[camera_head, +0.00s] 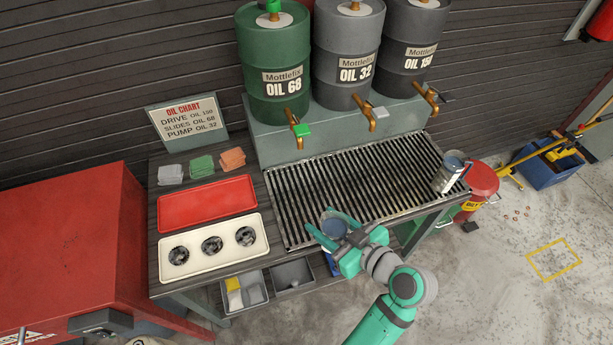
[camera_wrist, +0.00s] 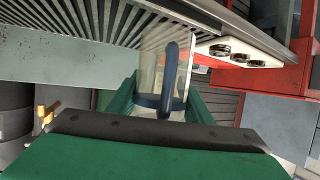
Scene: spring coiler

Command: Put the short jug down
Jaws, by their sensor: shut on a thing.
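My gripper (camera_head: 334,232) is shut on the short jug (camera_head: 334,225), a clear jug with blue in it, at the front edge of the slatted drain grate (camera_head: 290,205). In the wrist view the jug (camera_wrist: 150,72) stands between the green fingers, its dark blue handle (camera_wrist: 171,78) facing the camera. The grate's slats show behind it. I cannot tell whether its base touches the grate. A second jug (camera_head: 450,178) stands on the grate's right end.
Three oil drums (camera_head: 275,85) with brass taps stand behind the grate. Left are a red tray (camera_head: 207,203), a cream tray with three round holes (camera_head: 190,266) and folded cloths (camera_head: 202,166). The grate's middle is clear.

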